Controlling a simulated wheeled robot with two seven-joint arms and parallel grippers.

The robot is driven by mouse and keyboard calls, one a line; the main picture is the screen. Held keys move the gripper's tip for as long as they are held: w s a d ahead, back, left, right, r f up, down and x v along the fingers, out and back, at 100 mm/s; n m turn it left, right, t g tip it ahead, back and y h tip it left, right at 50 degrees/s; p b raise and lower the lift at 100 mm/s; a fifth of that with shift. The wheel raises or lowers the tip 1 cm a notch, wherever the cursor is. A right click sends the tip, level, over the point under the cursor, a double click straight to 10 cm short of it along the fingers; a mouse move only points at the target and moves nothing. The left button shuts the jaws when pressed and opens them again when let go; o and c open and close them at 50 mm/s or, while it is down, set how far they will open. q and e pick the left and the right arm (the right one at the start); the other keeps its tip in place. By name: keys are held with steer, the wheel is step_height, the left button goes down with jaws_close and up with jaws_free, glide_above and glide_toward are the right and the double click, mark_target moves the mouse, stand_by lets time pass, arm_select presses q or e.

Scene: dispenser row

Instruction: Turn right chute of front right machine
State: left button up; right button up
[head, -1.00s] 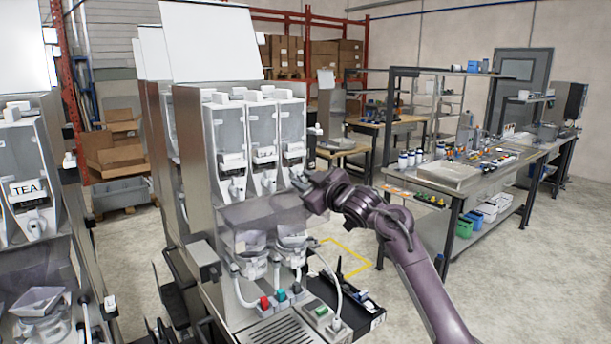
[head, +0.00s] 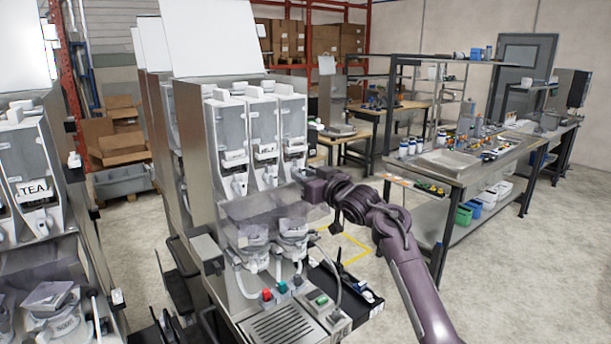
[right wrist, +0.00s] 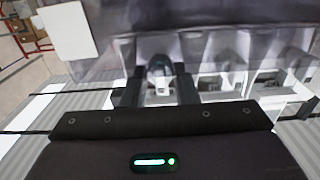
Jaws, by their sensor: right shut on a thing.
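The front right machine (head: 190,160) is a tall steel dispenser with its lid up and white canisters side by side. Its right chute (right wrist: 160,72) shows in the right wrist view between the two dark fingers of my right gripper (right wrist: 159,90). The gripper is shut on this chute. In the head view my right gripper (head: 303,178) reaches in from the right at the foot of the right canister (head: 292,128), and its body hides most of the chute. The middle chute (head: 269,176) and left chute (head: 239,186) are in plain view. My left gripper is not in view.
A clear smoky cover (head: 262,205) and mixing bowls (head: 292,229) lie just below the chutes. Another machine marked TEA (head: 33,188) stands at the left. A workbench (head: 455,172) stands at the right, with open floor before it.

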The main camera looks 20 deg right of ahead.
steer(key=shift+f, duration=0.15)
steer(key=o, duration=0.6)
steer(key=shift+o, duration=0.2)
steer(key=b+v, duration=0.3)
steer(key=v, duration=0.4)
steer(key=shift+s+d, duration=0.15)
steer(key=shift+s, duration=0.2)
